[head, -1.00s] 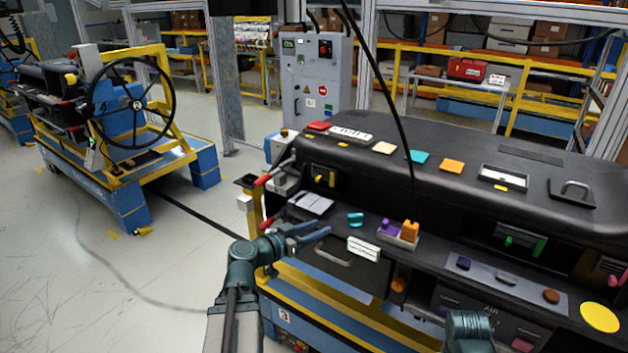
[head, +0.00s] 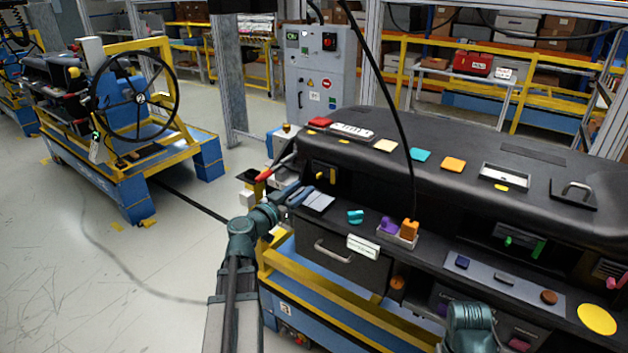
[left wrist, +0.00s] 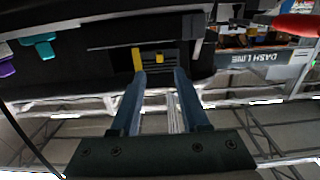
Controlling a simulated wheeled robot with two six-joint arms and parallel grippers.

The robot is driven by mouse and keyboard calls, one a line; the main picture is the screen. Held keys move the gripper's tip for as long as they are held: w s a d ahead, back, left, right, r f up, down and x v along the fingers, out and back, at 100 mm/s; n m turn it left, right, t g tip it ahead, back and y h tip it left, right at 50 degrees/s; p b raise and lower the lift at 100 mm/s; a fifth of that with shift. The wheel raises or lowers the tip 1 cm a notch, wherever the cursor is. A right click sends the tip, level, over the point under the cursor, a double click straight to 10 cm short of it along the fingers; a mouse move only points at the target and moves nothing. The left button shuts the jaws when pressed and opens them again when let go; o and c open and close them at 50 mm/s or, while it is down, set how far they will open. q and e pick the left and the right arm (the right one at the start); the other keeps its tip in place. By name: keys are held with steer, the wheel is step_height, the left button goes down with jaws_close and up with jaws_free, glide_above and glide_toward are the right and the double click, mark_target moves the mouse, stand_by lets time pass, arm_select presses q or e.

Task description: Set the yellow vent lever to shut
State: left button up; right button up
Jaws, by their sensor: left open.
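The vent at the left end of the dashboard has dark slats and two yellow parts. A taller yellow bar, which looks like the yellow vent lever (head: 332,177), stands beside a smaller yellow tab (head: 319,175). The lever (left wrist: 137,60) and tab (left wrist: 159,58) also show in the left wrist view, which is upside down. My left gripper (head: 298,194) is open and empty in front of the vent. In the left wrist view its fingers (left wrist: 160,78) point at the vent, with a gap still visible. My right gripper is out of view; only part of my right arm shows.
A red-tipped stalk (head: 264,175) sticks out left of the vent. A teal knob (head: 355,216) and a tray with purple and orange pieces (head: 408,240) sit on the ledge to the right. A drawer (head: 335,262) is below. The floor at left is open.

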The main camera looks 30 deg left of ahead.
mark_target(317, 177)
arm_select(q)
steer(key=w, duration=0.6)
steer(key=shift+w+d, duration=0.25)
steer(key=shift+w, duration=0.15)
jaws_close()
stand_by(1.1)
